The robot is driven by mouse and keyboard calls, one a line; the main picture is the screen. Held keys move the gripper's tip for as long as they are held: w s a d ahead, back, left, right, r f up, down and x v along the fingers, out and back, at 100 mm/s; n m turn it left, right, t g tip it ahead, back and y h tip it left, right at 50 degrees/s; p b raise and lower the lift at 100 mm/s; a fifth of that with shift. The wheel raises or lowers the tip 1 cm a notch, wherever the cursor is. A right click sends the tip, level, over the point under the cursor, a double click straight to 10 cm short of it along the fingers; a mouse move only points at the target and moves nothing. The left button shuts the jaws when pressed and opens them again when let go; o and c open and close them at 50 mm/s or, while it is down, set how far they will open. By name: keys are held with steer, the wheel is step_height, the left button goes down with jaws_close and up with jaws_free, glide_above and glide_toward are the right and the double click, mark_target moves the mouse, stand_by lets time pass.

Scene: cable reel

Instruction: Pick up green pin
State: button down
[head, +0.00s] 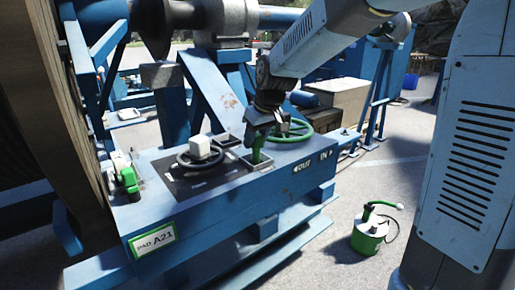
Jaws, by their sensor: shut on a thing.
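The green pin (257,152) stands upright at a small grey-framed socket (242,160) on top of the blue panel. My gripper (259,137) comes down from above and is shut on the pin's upper part. The fingers cover part of the pin. I cannot tell whether its lower end is still inside the socket.
A black plate with a ring and white knob (199,147) is to the left. A green-handled part (129,182) sits at the panel's left edge. A green canister (369,236) stands on the ground at right.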

step_height(320, 180, up, 26)
stand_by(2.2)
steer(key=shift+f, duration=0.15)
stand_by(0.8)
